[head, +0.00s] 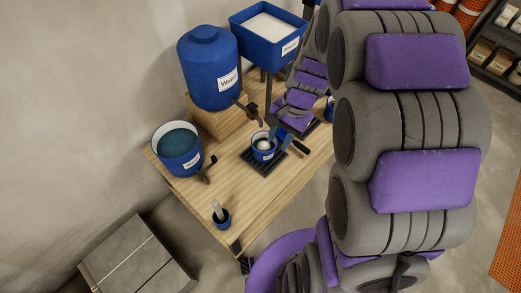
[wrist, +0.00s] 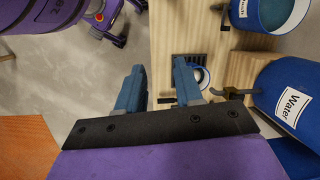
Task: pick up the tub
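The small blue tub (head: 263,154) with a white label and pale contents stands on a black slatted grate (head: 262,168) on the wooden table. In the wrist view the tub (wrist: 204,77) shows only partly, behind and just right of my right finger. My gripper (head: 287,142) is at the tub's right side in the head view. In the wrist view my gripper's two blue fingers (wrist: 158,85) stand apart with nothing between them. I cannot tell whether a finger touches the tub.
A blue water tank (head: 208,70) with a tap stands on a wooden block behind the tub. A blue bucket (head: 176,152) of teal liquid is at the left, and a small blue cup (head: 221,218) at the front corner. A hopper (head: 268,35) of white powder stands behind.

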